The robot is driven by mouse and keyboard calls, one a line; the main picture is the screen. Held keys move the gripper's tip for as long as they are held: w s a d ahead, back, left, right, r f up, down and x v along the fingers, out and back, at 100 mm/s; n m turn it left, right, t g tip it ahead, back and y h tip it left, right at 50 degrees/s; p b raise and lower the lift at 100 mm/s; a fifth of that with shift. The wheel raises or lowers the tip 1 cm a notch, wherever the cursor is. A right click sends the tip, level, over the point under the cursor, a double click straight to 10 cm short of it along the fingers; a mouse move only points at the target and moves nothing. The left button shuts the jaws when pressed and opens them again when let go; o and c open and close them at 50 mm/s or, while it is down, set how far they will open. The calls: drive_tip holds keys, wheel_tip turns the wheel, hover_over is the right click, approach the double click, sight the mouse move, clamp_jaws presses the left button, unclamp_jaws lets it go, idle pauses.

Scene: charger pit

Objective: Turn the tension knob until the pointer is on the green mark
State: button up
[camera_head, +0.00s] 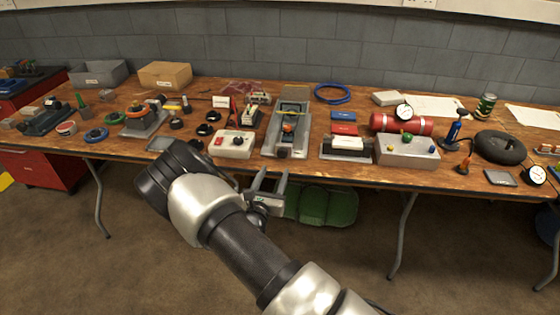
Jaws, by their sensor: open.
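No knob in view carries a readable tension label, and I cannot make out a pointer or a green mark. A grey fixture (298,107) in the middle of the bench has a small orange-red part (288,128) on it. To the right, a light grey box (395,154) carries a green knob (407,140) and smaller coloured knobs. My gripper (268,176) is open and empty, apart from these things, in front of the bench's front edge.
The wooden bench (300,170) is crowded with small tools and parts. The floor in front is free.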

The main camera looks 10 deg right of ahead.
sight(282, 156)
drive_tip(key=b+x, duration=0.1)
drive_tip(key=x, duration=0.7)
drive_tip(key=shift+w+d, duration=0.15)
drive_tip(key=shift+w, duration=0.15)
drive_tip(key=c, duration=1.1)
